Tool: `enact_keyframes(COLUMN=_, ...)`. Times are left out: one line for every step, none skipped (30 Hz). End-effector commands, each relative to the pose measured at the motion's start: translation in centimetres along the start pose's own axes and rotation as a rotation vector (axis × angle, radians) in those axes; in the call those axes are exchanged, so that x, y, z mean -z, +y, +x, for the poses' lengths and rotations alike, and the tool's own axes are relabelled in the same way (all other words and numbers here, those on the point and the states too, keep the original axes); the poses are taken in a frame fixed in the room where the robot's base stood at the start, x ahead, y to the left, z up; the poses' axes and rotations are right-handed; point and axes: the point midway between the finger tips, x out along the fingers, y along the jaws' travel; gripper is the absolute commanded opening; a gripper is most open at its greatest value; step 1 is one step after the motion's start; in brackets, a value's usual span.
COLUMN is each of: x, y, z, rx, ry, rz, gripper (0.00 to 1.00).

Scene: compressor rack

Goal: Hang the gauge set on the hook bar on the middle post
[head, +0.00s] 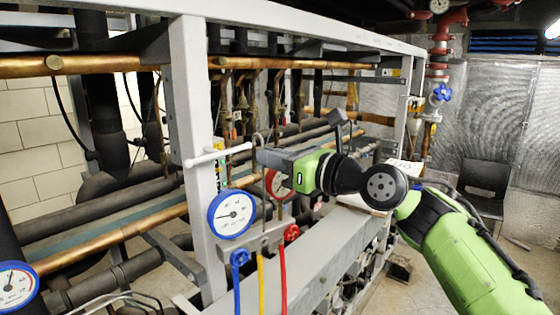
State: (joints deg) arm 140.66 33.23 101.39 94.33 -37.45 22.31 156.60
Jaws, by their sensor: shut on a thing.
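The gauge set has a blue-rimmed gauge (232,214), a red-rimmed gauge, a grey manifold, and blue, yellow and red hoses hanging down. My gripper (262,158) is shut on the gauge set's upright stem, below its top hook, and holds it upright. The gripper partly hides the stem and the red gauge. The white hook bar (217,155) sticks out to both sides of the grey middle post (192,135). The top hook is close to the bar's right end; I cannot tell whether they touch.
Copper and dark insulated pipes run behind the post. A grey frame beam (300,272) runs below the gauge set. Another gauge (14,284) is at the lower left. A red pipe with a blue valve wheel (442,92) stands at the right. Floor shows at the right.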

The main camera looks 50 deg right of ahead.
Motion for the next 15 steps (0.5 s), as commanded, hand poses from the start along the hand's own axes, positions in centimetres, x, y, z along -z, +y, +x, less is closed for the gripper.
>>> enact_keyframes(x=-0.2, y=0.1, z=0.4, rx=-0.001, ry=-0.007, rz=-0.004, gripper=0.00)
enact_keyframes(x=-0.2, y=0.0, z=0.7, rx=-0.001, ry=-0.008, rz=-0.004, gripper=0.00)
enact_keyframes(x=-0.3, y=0.0, z=1.0, rx=-0.001, ry=-0.008, rz=-0.004, gripper=0.00)
enact_keyframes(x=-0.2, y=0.0, z=1.2, rx=-0.001, ry=-0.008, rz=-0.003, gripper=0.00)
enact_keyframes(x=-0.2, y=0.0, z=1.4, rx=-0.001, ry=-0.008, rz=-0.003, gripper=0.00)
enact_keyframes(x=-0.2, y=-0.1, z=1.8, rx=-0.001, ry=-0.008, rz=-0.003, gripper=0.00)
enact_keyframes(x=-0.2, y=0.0, z=2.0, rx=-0.002, ry=-0.008, rz=-0.004, gripper=0.00)
enact_keyframes(x=-0.2, y=0.0, z=2.2, rx=-0.003, ry=-0.007, rz=-0.004, gripper=0.00)
enact_keyframes(x=-0.2, y=0.0, z=2.5, rx=-0.002, ry=-0.007, rz=-0.004, gripper=0.00)
enact_keyframes(x=-0.2, y=0.0, z=2.8, rx=-0.002, ry=-0.008, rz=-0.004, gripper=0.00)
enact_keyframes(x=-0.2, y=0.0, z=3.0, rx=-0.002, ry=-0.008, rz=-0.005, gripper=0.00)
enact_keyframes(x=-0.2, y=-0.1, z=3.3, rx=-0.001, ry=-0.009, rz=-0.004, gripper=0.00)
enact_keyframes(x=-0.2, y=-0.1, z=3.6, rx=-0.002, ry=-0.009, rz=-0.004, gripper=0.00)
enact_keyframes(x=-0.1, y=-0.1, z=3.8, rx=-0.002, ry=-0.008, rz=-0.004, gripper=0.00)
enact_keyframes(x=-0.1, y=-0.1, z=4.1, rx=-0.001, ry=-0.008, rz=-0.004, gripper=0.00)
